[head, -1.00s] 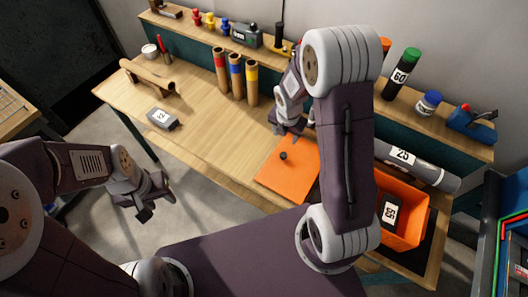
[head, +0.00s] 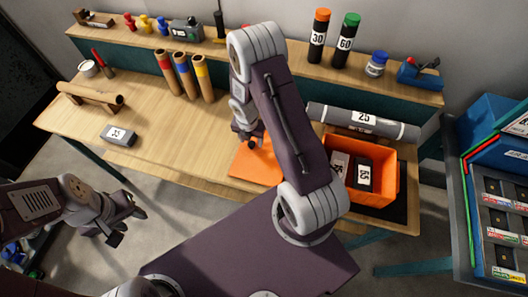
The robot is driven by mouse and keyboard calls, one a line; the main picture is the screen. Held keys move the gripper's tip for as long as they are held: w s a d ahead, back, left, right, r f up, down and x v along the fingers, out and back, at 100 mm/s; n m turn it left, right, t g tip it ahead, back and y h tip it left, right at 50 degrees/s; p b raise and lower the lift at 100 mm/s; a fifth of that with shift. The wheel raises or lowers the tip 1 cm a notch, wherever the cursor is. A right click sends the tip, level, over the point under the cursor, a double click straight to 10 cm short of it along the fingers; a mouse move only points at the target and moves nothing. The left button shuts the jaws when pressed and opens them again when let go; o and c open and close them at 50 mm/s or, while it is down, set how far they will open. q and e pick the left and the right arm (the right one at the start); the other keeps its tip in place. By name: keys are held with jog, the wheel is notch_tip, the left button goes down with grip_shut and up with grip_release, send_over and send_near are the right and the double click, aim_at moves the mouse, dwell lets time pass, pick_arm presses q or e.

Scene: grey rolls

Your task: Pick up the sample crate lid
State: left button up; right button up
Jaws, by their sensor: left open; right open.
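The orange lid (head: 250,167) lies flat on the wooden bench, partly hidden behind my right arm. A small dark knob (head: 252,143) shows on it, close to my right gripper. My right gripper (head: 246,137) is open above the lid at the knob; whether it touches the knob is hard to tell. The orange crate (head: 388,188) stands open to the right on a dark mat, with dark and grey labelled blocks inside. My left gripper (head: 128,222) is open and empty, over the floor in front of the bench.
A grey roll marked 25 (head: 364,121) lies behind the crate. A grey block (head: 119,135) and a brown roll on a stand (head: 90,96) lie at left. Three brown tubes (head: 184,76) stand at the shelf. The bench left of the lid is clear.

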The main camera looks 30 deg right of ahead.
jog(key=shift+d+f, duration=0.1)
jog(key=shift+f, duration=0.8)
jog(key=shift+w+f, duration=0.25)
jog(key=shift+w, duration=0.05)
grip_shut()
jog(key=shift+r, duration=0.1)
